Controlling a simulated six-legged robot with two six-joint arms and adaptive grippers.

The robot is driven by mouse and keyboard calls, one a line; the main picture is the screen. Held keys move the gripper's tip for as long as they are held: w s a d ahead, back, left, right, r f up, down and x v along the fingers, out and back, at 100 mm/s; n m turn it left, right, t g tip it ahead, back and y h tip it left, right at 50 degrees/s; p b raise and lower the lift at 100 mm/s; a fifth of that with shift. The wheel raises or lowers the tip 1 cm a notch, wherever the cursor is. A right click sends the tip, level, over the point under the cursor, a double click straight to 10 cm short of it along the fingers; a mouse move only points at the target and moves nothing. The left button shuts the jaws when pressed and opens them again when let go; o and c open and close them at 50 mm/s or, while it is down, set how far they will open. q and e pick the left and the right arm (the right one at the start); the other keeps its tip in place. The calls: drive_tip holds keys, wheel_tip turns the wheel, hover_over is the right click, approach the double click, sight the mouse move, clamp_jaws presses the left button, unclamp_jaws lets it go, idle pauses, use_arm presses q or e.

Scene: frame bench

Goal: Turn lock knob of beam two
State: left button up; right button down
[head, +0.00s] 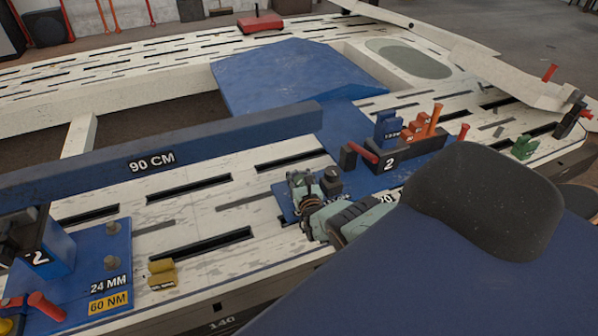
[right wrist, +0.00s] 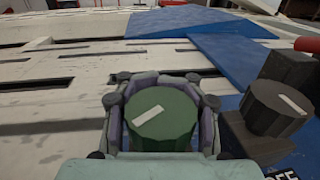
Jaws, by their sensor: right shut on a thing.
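In the right wrist view a green knob (right wrist: 165,119) with a white pointer mark sits between the fingers of my right gripper (right wrist: 160,100). The fingers are shut on its sides. The mark runs slantwise, up to the right. In the head view my right gripper (head: 304,192) is down on a small blue plate, and the knob is mostly hidden by it. A dark knob (head: 331,181) stands beside it; it also shows in the right wrist view (right wrist: 274,108). The blue beam (head: 215,142) marked 90 CM lies along the bench, left of the gripper. My left gripper is not in view.
A black clamp block (head: 407,152) marked 2 with a red lever stands right of the gripper. Orange blocks (head: 416,128) and a blue block (head: 387,125) are behind it. The slotted white bench (head: 190,205) is mostly clear between.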

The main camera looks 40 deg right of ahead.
drive_tip(key=shift+s+a+f, duration=0.1)
drive_tip(key=shift+s+f, duration=0.15)
drive_tip(key=shift+f, duration=0.1)
drive_tip(key=c, duration=1.4)
unclamp_jaws()
drive_tip(key=shift+c, duration=0.2)
drive_tip(key=o, duration=0.5)
drive_tip(key=shift+w+r, duration=0.15)
drive_tip(key=shift+r, duration=0.1)
drive_tip(key=shift+r, duration=0.1)
drive_tip(key=shift+w, duration=0.1)
